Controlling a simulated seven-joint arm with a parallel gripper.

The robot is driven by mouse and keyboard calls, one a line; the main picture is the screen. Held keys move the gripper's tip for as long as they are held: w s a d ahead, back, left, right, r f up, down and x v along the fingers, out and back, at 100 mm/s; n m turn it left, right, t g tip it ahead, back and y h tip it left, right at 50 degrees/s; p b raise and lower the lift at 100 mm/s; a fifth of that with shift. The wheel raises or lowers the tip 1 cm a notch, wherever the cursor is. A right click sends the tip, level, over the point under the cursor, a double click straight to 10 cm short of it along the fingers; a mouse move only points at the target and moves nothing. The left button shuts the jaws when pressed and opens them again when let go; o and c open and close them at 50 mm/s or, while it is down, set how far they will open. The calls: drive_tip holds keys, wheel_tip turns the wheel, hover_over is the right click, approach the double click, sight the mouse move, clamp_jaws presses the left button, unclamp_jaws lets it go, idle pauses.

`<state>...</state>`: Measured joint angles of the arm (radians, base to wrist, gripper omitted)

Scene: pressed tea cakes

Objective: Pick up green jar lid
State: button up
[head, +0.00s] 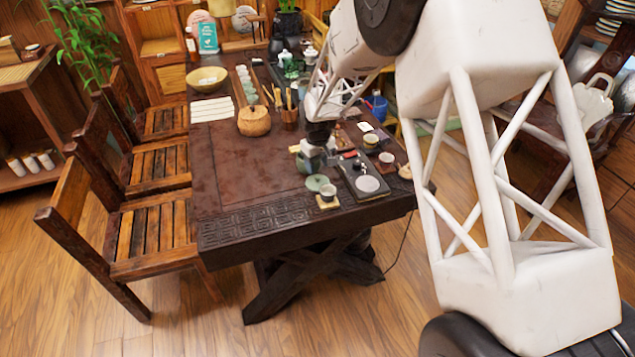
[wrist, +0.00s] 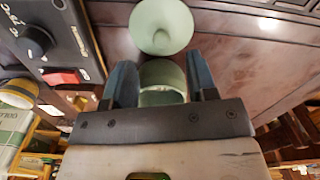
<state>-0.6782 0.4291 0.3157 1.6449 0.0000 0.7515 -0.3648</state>
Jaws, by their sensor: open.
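The green jar lid (wrist: 162,25) is a pale green round piece with a knob-like taper, lying on the dark table just beyond my fingertips in the wrist view. In the head view it appears as a green disc (head: 317,182) near the table's front edge. My gripper (wrist: 161,80) is open, with a finger on each side of a pale green open jar (wrist: 162,72). I cannot tell whether the fingers are level with the jar or above it. The jar also shows under my gripper in the head view (head: 309,161). The lid is outside the jaws.
A black device (wrist: 42,45) with a knob and red switch is left of my gripper. In the head view, a small cup on a wooden coaster (head: 327,203) stands by the lid. The table's left part (head: 225,185) is clear.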

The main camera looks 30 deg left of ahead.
sight(317, 176)
drive_tip(key=shift+f, duration=0.1)
drive_tip(key=shift+s+f, duration=0.1)
drive_tip(key=shift+f, duration=2.4)
clamp_jaws()
